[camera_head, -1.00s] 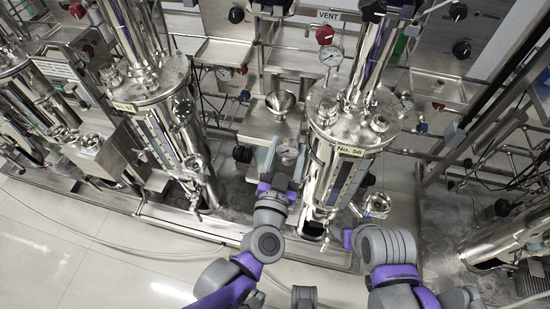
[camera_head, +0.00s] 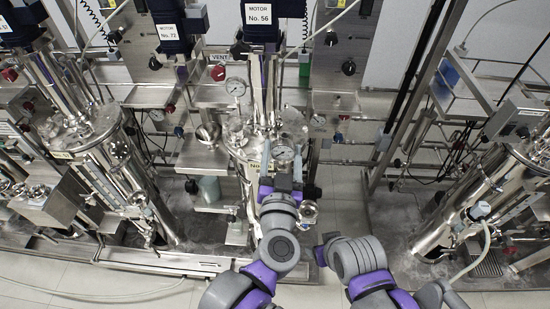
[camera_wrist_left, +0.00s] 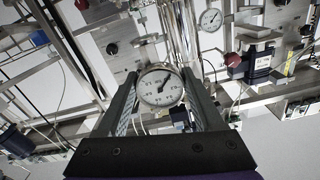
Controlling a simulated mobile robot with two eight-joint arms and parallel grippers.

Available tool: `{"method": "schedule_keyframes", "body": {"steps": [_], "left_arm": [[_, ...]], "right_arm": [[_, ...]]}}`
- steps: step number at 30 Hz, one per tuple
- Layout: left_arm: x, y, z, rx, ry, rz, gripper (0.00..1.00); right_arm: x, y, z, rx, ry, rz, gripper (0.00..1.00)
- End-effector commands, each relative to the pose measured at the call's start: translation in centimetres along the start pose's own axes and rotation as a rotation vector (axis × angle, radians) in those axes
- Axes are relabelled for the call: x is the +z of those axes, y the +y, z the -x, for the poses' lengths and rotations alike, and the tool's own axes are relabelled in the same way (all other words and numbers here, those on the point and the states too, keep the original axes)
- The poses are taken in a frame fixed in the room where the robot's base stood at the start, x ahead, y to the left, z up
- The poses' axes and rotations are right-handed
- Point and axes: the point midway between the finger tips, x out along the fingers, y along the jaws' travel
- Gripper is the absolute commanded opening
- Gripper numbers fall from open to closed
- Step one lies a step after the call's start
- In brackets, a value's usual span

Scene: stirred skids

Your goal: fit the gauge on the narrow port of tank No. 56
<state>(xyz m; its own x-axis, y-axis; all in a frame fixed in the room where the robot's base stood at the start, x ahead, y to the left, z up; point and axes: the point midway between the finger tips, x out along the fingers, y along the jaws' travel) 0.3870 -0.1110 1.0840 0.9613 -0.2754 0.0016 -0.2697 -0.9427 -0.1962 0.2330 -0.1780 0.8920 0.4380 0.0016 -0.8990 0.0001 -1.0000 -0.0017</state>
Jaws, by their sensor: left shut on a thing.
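Tank No. 56 (camera_head: 244,170) is the polished steel vessel in the middle of the head view, under the motor marked No. 56 (camera_head: 258,14). My left gripper (camera_head: 283,162) is shut on a round white-faced gauge (camera_head: 284,153), held upright in front of the tank's lid at its right side. The gauge shows dial-on between the fingers in the left wrist view (camera_wrist_left: 160,87). The gauge and gripper cover part of the lid, so I cannot make out the narrow port.
A steel funnel (camera_head: 208,133) stands left of the lid. Other tanks stand at left (camera_head: 90,140) and right (camera_head: 480,200). Bare floor lies in front.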

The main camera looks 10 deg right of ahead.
Motion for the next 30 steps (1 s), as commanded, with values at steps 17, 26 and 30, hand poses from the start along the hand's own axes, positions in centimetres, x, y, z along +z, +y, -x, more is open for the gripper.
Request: {"method": "schedule_keyframes", "body": {"steps": [17, 26, 30], "left_arm": [[0.6, 0.3, -3.7, 0.0, -0.001, -0.001, 0.06], [1.2, 0.4, -6.7, 0.0, -0.001, -0.001, 0.06], [1.6, 0.5, -8.0, 0.0, -0.001, -0.001, 0.06]], "right_arm": [[0.6, 0.0, -0.8, 0.0, -0.004, 0.0, 0.62], [0.9, 0.0, -1.2, 0.0, -0.006, 0.0, 0.62], [1.1, 0.0, -1.4, 0.0, -0.007, 0.0, 0.62]]}}
